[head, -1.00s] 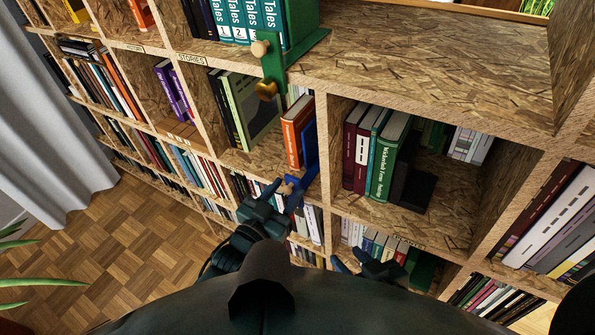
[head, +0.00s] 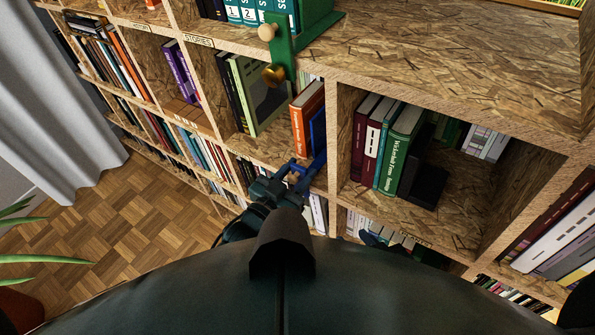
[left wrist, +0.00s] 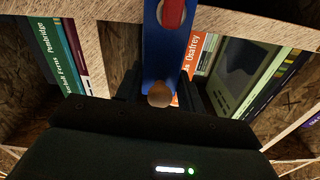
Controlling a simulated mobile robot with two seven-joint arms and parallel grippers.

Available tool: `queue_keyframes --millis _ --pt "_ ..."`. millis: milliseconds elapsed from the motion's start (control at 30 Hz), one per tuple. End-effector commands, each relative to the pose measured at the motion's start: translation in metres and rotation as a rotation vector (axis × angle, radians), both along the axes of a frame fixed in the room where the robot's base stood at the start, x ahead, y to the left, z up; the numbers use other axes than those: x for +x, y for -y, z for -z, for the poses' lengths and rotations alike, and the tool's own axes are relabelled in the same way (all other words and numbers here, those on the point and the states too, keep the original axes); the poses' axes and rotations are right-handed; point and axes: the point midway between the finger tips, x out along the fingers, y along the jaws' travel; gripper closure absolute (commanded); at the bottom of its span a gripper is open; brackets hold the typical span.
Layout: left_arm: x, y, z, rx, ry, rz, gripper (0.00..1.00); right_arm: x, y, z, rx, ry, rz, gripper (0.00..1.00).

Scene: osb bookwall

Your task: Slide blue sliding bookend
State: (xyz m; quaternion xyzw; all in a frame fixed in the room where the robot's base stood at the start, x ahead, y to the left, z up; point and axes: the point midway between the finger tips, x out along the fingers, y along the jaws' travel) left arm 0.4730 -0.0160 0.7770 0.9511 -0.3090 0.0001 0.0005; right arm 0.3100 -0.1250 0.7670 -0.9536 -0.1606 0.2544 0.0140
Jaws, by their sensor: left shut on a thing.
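The blue sliding bookend (head: 318,129) stands upright in a shelf compartment, just right of an orange book (head: 306,118) and left of a wooden divider. In the left wrist view, its blue front strip (left wrist: 160,50) has a red inset and a round brown knob (left wrist: 160,94). My left gripper (head: 296,170) is at the bookend's lower front, shut on it around the knob, with dark fingers on both sides in the wrist view. My right gripper (head: 371,241) shows only as a dark tip low in the head view, mostly hidden by my body.
A green bookend (head: 282,55) with knobs holds books on the shelf above. A black bookend (head: 426,180) stands beside books in the compartment to the right. A green-black book (head: 262,95) leans left of the orange book, with bare shelf between them.

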Motion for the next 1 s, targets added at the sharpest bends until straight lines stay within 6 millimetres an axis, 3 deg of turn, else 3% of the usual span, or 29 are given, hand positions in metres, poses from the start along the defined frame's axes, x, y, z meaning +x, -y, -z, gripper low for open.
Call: queue_keyframes --millis 100,233,433,667,700,1000 --pt "0.0 0.0 0.0 0.002 0.001 0.0 1.0 -0.001 0.001 0.001 -0.003 -0.002 -0.003 0.64" --pt "-0.002 0.003 -0.001 0.0 0.0 0.0 1.0 -0.001 0.001 0.0 -0.006 -0.002 -0.004 0.64" --pt "-0.016 0.023 -0.005 0.0 0.0 0.001 1.0 -0.001 0.002 -0.005 -0.018 -0.003 -0.007 0.64" --pt "-0.016 0.023 -0.003 0.004 0.003 0.001 1.0 -0.003 0.003 -0.001 -0.026 -0.007 -0.01 0.64" --pt "-0.016 0.023 -0.004 0.005 0.004 0.001 0.61 -0.003 0.003 -0.001 -0.026 -0.007 -0.01 0.64" --pt "-0.017 0.022 -0.003 0.002 0.002 0.0 0.57 -0.002 0.003 -0.001 -0.024 -0.006 -0.01 0.64"
